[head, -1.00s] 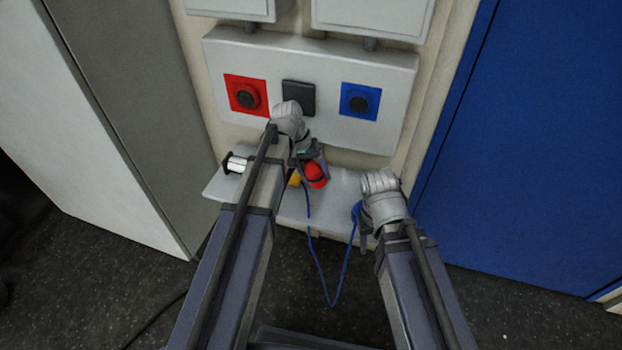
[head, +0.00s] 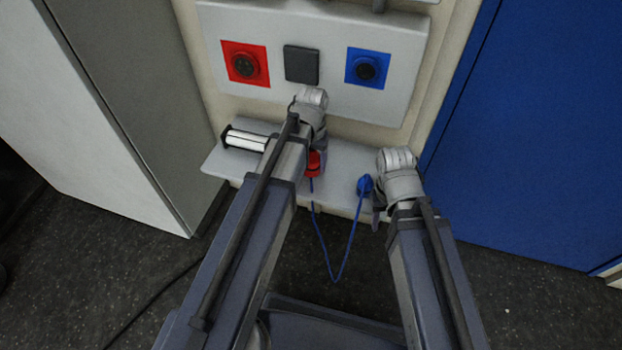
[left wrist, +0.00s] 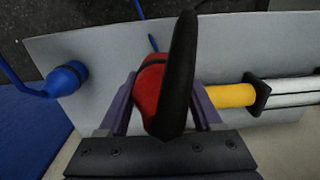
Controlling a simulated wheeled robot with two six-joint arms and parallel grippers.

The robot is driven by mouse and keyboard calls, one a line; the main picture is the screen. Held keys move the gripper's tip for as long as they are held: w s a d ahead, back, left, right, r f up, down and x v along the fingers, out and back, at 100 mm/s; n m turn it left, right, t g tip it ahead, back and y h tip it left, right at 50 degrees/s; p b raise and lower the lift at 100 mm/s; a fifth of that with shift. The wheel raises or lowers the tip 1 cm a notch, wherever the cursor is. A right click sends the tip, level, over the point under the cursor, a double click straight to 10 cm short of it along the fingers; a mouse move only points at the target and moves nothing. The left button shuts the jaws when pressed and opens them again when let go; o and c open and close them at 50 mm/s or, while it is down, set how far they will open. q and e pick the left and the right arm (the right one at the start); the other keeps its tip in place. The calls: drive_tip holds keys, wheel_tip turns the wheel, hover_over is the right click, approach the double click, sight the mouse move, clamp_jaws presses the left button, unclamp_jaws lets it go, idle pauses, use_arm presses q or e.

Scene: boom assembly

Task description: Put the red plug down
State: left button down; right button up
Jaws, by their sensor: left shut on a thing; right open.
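The red plug (head: 312,168) is held in my left gripper (head: 315,152) over the shelf (head: 345,163), partly hidden by my arm in the head view. In the left wrist view the red plug (left wrist: 150,88) sits between the two fingers of my left gripper (left wrist: 158,95), with a black part across it. I cannot tell whether the plug touches the shelf. My right gripper (head: 377,215) is open, beside the blue plug (head: 364,184) near the shelf's front right; its fingers are mostly hidden.
A white cylinder (head: 246,141) with black ends lies at the shelf's left; its yellow part (left wrist: 232,95) is close to the left gripper. A blue cable (head: 335,275) hangs in a loop below the shelf. Red (head: 245,64) and blue (head: 367,68) sockets are on the wall panel.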

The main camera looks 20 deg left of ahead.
sight(312, 182)
use_arm(q)
wheel_tip(312, 182, down, 2)
drive_tip(key=shift+b, duration=0.35)
use_arm(e)
drive_tip(key=shift+f, duration=0.95)
drive_tip(key=shift+f, duration=0.1)
use_arm(q)
wheel_tip(312, 182, down, 4)
drive_tip(key=b, duration=0.4)
drive_tip(key=shift+r, duration=0.2)
drive_tip(key=c, duration=0.5)
unclamp_jaws()
drive_tip(key=shift+f, duration=0.15)
drive_tip(key=o, duration=0.4)
use_arm(e)
wheel_tip(312, 182, down, 4)
drive_tip(key=shift+d+r, duration=0.1)
drive_tip(key=shift+r, duration=0.1)
use_arm(q)
drive_tip(key=shift+o, duration=0.2)
wheel_tip(312, 182, up, 12)
drive_tip(key=p, duration=1.2)
drive_tip(key=shift+r, duration=0.2)
use_arm(e)
wheel_tip(312, 182, up, 12)
